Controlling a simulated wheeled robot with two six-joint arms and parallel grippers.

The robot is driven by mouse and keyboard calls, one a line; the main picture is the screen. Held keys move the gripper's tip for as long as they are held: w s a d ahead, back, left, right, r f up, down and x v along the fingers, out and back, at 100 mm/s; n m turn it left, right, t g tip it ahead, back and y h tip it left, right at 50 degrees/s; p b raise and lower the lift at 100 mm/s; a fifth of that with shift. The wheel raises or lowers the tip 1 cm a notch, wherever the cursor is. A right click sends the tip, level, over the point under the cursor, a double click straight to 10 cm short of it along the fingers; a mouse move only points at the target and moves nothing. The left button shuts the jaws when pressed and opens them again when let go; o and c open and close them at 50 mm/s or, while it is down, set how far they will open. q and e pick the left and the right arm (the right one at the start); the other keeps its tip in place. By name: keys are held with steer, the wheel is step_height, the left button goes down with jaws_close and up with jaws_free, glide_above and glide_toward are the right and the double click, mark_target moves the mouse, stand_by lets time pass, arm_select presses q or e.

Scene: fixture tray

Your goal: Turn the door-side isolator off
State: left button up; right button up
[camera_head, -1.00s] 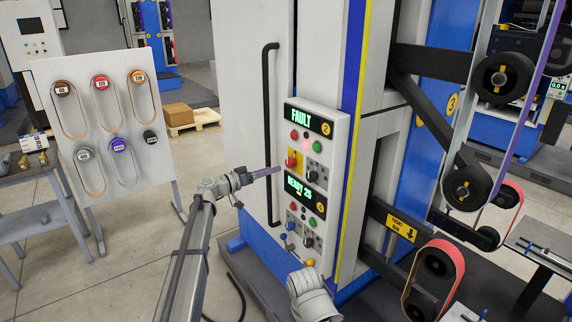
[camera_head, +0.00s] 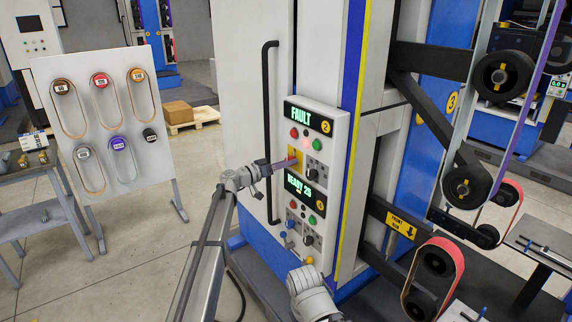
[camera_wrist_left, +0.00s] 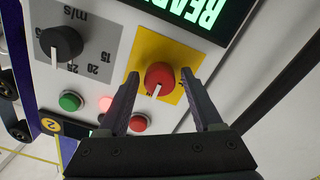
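The red isolator knob (camera_wrist_left: 160,77) sits on a yellow plate (camera_wrist_left: 148,47) and shows between the fingers in the left wrist view, which sees the panel upside down. A white mark on the knob points toward the lower edge of that view. In the head view the yellow plate (camera_head: 298,157) is on the upper panel, under the FAULT display (camera_head: 308,118); the fingers mostly cover the knob. My left gripper (camera_wrist_left: 158,78) is open, its fingers on either side of the knob; I cannot tell whether they touch it. My right gripper is not in view.
A dark m/s dial (camera_wrist_left: 60,42) and green (camera_wrist_left: 70,101) and red buttons are close by on the panel. The READY 25 panel (camera_head: 305,192) is just below. A long black door handle (camera_head: 267,130) stands left of the panels. Rollers and belts are at right.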

arm_select(q)
jaws_close()
stand_by(0.3)
steer(key=shift+s+r+n+t, duration=0.1)
steer(key=shift+n+t, duration=0.2)
steer(key=shift+n, duration=8.9)
steer(key=shift+o, duration=1.2)
jaws_free()
